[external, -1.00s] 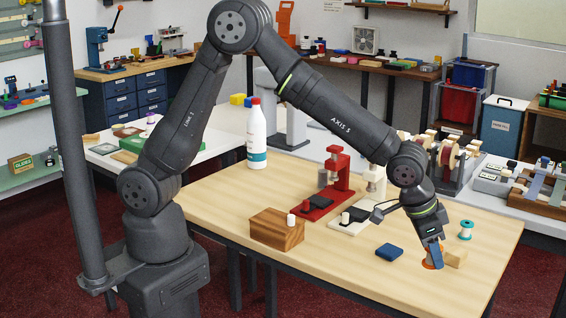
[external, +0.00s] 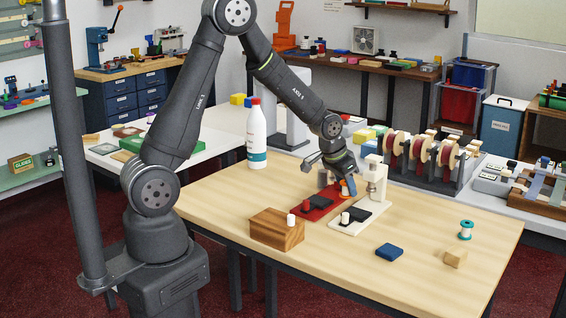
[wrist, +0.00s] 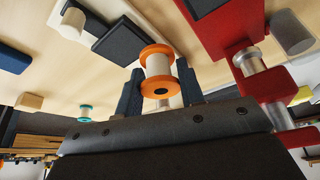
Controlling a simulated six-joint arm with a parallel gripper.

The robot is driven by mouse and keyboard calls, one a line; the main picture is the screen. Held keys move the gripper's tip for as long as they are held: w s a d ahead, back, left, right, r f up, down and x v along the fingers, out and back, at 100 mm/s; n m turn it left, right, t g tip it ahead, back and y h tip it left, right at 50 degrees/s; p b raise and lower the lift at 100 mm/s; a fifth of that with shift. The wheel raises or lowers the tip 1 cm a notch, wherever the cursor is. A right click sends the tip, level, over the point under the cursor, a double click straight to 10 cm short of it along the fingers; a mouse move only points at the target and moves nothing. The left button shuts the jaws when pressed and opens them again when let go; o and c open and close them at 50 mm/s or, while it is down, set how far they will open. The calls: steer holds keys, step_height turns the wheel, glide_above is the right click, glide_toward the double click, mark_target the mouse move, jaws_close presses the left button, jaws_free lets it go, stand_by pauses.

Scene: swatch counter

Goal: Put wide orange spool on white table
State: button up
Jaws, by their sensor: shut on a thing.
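The orange spool (wrist: 157,86), with wide orange rims and a pale core, is held between the blue fingers of my gripper (wrist: 160,92) in the wrist view. In the external view my gripper (external: 345,184) holds the spool (external: 349,188) in the air above the wooden table, near the red and white presses. A white table (external: 205,143) stands beyond the wooden table at the left, with a green box and small items on it.
A red press (external: 313,208) and a white press (external: 351,222) stand close to my gripper. A white bottle (external: 257,140) stands at the wooden table's back edge. A wooden block (external: 277,230), blue pad (external: 389,252) and teal spool (external: 466,230) sit on the wooden table.

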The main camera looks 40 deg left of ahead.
steer(key=w+a+f+n, duration=0.1)
steer(key=a, duration=0.6)
steer(key=w+a+f+n+y, duration=0.1)
steer(key=a+n, duration=0.1)
steer(key=a, duration=0.5)
steer(key=w+a+n, duration=0.1)
steer(key=a, duration=0.6)
steer(key=shift+a+f+n+y, duration=0.25)
steer(key=shift+f+n+y, duration=0.05)
steer(key=shift+f+y, duration=0.1)
steer(key=s+d+r, duration=0.8)
steer(key=s+d, duration=0.3)
steer(key=s, duration=0.1)
glide_above(288, 198)
steer(key=s, duration=0.2)
step_height(288, 198, down, 7)
steer(key=shift+w+r, duration=0.1)
steer(key=shift+w, duration=0.05)
steer(key=shift+f+t, duration=0.3)
steer(key=shift+f, duration=1.7)
steer(key=shift+f, duration=0.1)
steer(key=o, duration=1)
steer(key=shift+c, duration=0.2)
